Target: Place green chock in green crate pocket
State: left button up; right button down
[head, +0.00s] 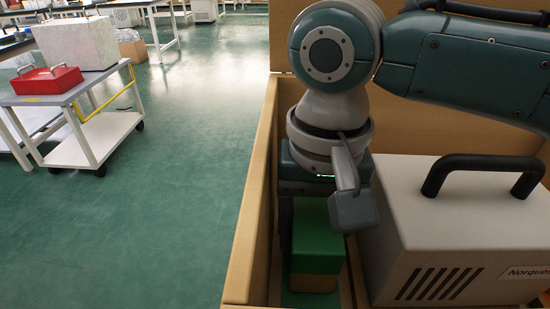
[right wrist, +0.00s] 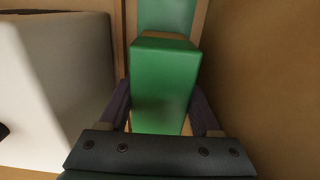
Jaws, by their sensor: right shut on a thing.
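The green chock (head: 318,245) is a block with a green top and a tan lower front face. My right gripper (head: 312,215) is shut on it from above, inside the wooden crate (head: 246,235). The right wrist view shows the chock (right wrist: 163,85) between the two dark fingers of the gripper (right wrist: 160,110). A green pocket floor (head: 308,299) shows below the chock in the head view, and a green patch (right wrist: 166,15) lies beyond it in the wrist view. I cannot tell whether the chock touches the floor. My left gripper is out of view.
A pale grey case (head: 430,225) with a black handle (head: 484,170) fills the crate right of the chock, close to my gripper. The crate's left wall stands close on the other side. Outside, a trolley (head: 75,110) carries a red box (head: 47,79); the green floor between is clear.

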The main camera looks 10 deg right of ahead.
jog(key=shift+f, duration=0.1)
jog(key=shift+c, duration=1.8)
grip_release()
notch_tip(320, 180, up, 11)
jog(key=p, duration=0.3)
jog(key=shift+p, duration=0.3)
jog(key=shift+r, duration=0.65)
